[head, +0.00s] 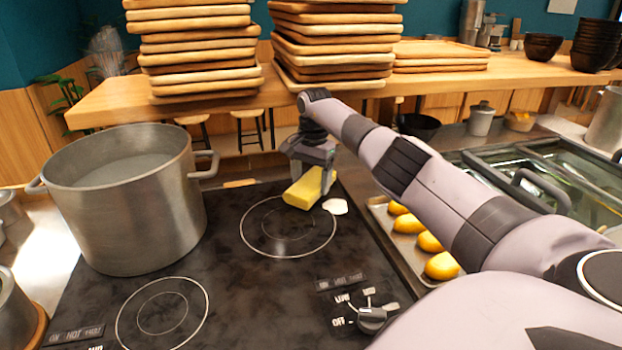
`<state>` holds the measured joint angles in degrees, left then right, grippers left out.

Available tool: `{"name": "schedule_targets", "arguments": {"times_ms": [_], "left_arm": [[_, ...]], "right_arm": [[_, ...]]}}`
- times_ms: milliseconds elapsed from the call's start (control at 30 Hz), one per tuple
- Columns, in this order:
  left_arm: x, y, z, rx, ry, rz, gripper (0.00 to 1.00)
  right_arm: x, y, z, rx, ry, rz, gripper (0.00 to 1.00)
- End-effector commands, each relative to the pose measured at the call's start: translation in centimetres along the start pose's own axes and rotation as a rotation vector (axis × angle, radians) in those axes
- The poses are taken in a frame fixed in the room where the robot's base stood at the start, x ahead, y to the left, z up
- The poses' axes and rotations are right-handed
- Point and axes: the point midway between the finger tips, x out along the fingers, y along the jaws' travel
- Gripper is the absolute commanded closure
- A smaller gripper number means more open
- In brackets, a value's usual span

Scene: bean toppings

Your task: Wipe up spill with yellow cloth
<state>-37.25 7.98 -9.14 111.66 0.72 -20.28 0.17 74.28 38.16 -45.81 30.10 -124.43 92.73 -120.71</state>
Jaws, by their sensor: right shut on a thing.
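The yellow cloth (304,189) is in my right gripper (312,170), over the far right part of the black cooktop (232,262). The gripper points down and is shut on the cloth. A small white spill (335,206) shows on the cooktop just right of the cloth, near the edge of the far burner ring (288,227). The cloth may hide part of it. I cannot tell whether the cloth touches the cooktop. My left gripper is not in view.
A large metal pot (124,200) stands on the cooktop's left. A tray (383,222) of yellow items (441,266) lies right of the cooktop, under my right arm. A control knob (371,318) is at the front right. Stacked wooden trays (195,45) stand on the counter behind.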

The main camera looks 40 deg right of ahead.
Motion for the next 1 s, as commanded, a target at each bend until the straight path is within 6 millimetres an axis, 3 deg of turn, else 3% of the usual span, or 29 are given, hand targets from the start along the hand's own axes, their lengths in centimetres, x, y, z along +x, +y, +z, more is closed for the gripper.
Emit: {"name": "schedule_targets", "arguments": {"times_ms": [733,1000], "left_arm": [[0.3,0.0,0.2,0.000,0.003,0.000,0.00],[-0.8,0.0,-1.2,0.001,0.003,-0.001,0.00]], "right_arm": [[0.8,0.1,0.0,0.000,0.000,0.000,0.69],[0.6,1.6,-0.2,0.003,0.001,0.003,0.69]]}}
